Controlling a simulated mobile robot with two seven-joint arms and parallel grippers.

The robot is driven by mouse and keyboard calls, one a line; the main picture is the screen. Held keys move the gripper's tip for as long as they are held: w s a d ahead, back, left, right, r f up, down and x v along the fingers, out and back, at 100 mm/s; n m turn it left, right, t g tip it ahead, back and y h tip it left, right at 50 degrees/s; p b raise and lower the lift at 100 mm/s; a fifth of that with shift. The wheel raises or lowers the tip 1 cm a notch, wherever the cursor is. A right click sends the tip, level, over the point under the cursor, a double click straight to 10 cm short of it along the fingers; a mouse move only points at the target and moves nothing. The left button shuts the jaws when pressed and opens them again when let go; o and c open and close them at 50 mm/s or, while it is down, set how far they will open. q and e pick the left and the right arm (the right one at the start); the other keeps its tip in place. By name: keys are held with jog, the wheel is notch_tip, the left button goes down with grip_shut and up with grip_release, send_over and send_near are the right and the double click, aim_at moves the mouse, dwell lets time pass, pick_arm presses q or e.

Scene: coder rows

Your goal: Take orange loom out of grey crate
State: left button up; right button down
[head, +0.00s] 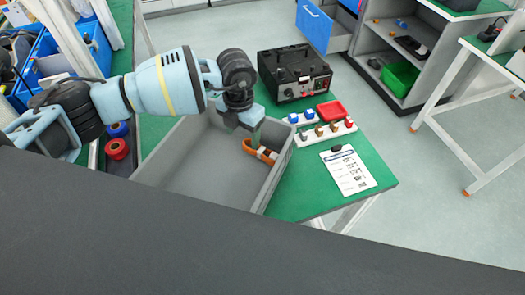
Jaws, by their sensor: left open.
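The grey crate (190,158) stands on the green table, its near side cut off by a dark surface in front. The orange loom (248,147), with a pale band on it, lies inside the crate at its right end. My left gripper (254,138) reaches in from the left, points down and is open. Its fingertips are at the upper part of the loom; I cannot tell whether they touch it. My right gripper is not in view.
Right of the crate are a black power box (290,75), a red tray (332,110), a strip of knobs (327,131) and a clipboard (348,170). Red and blue spools (117,148) sit left of the crate.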

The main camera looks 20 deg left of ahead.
aim_at(244, 149)
pick_arm(q)
jog(key=shift+w+f, duration=0.1)
jog(key=shift+f, duration=0.2)
jog(key=shift+s+f, duration=0.2)
jog(key=shift+f, duration=0.1)
jog(key=shift+s+d+f, duration=0.1)
jog(key=shift+s+f, duration=0.05)
jog(key=shift+f, duration=2.1)
jog(key=c, duration=1.1)
